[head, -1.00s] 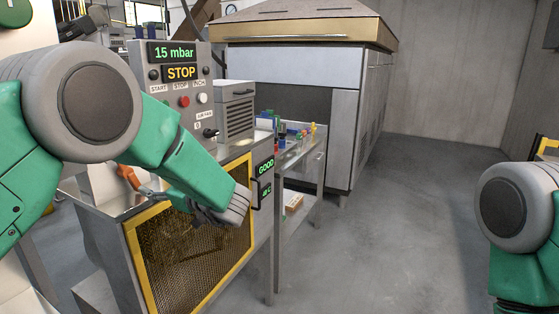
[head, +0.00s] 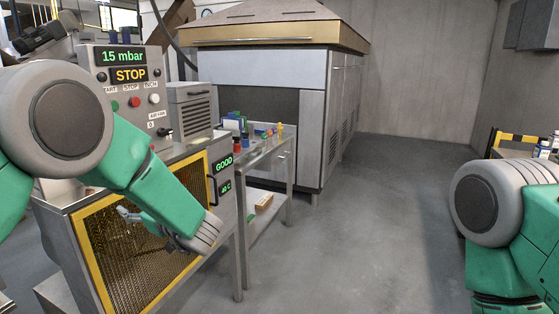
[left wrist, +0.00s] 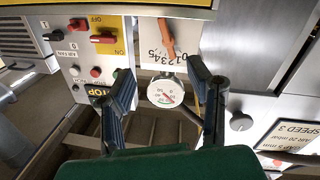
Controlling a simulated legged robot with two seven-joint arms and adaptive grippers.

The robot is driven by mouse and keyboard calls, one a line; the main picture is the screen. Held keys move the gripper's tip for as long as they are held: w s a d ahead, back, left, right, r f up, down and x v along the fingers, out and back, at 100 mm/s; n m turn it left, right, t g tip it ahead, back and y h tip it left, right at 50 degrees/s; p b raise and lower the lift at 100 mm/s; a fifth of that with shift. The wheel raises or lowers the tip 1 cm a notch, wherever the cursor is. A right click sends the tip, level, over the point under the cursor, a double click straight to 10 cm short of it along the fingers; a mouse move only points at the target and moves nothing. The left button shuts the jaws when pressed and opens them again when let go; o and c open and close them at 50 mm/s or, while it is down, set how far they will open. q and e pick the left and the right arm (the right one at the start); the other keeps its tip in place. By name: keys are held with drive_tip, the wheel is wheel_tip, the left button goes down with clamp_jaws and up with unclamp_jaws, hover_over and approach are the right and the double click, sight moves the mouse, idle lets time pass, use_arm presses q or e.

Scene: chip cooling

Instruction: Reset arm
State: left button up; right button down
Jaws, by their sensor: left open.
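My left arm (head: 150,180) reaches across the front of the control machine in the head view. My left gripper (head: 128,213) is in front of the yellow-framed mesh panel (head: 85,255). In the left wrist view its two dark fingers (left wrist: 160,72) are spread apart with nothing held between them. Beyond them are a round gauge (left wrist: 165,92) and an orange lever (left wrist: 167,38) on a numbered plate. My right arm (head: 510,220) shows at the right edge of the head view; its gripper is out of frame.
A metal side table (head: 262,155) with small coloured items stands right of the machine. A large hooded cabinet (head: 255,70) is behind. The floor (head: 370,230) at centre right is clear.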

use_arm(q)
drive_tip(key=s+d+f+m+h+b, duration=0.1)
drive_tip(key=s+f+m+h+b, duration=0.2)
drive_tip(key=f, duration=0.7)
drive_tip(key=s+d+f+m+h+b, duration=0.1)
drive_tip(key=s+f+m+h, duration=0.4)
drive_tip(key=f, duration=0.5)
drive_tip(key=s+d+f+m+h+b, duration=0.25)
drive_tip(key=s+f, duration=0.25)
drive_tip(key=f, duration=0.5)
drive_tip(key=s+f+m+g+h+b, duration=0.1)
drive_tip(key=s+f+m+g+h, duration=0.1)
drive_tip(key=s+f, duration=0.45)
drive_tip(key=s+f+m+g+h+b, duration=0.15)
drive_tip(key=s+f, duration=0.25)
drive_tip(key=s, duration=0.5)
drive_tip(key=s+d+f+g, duration=0.1)
drive_tip(key=s+g, duration=0.1)
drive_tip(key=s, duration=0.5)
drive_tip(key=s+d+f+m+g+h+b, duration=0.1)
drive_tip(key=s+g, duration=0.2)
drive_tip(key=s, duration=0.5)
drive_tip(key=shift+s+d+f, duration=0.3)
drive_tip(key=shift+f, duration=0.05)
use_arm(e)
wheel_tip(320, 180, down, 11)
drive_tip(key=d, duration=0.1)
drive_tip(key=shift+d+r, duration=0.15)
drive_tip(key=shift+d, duration=0.15)
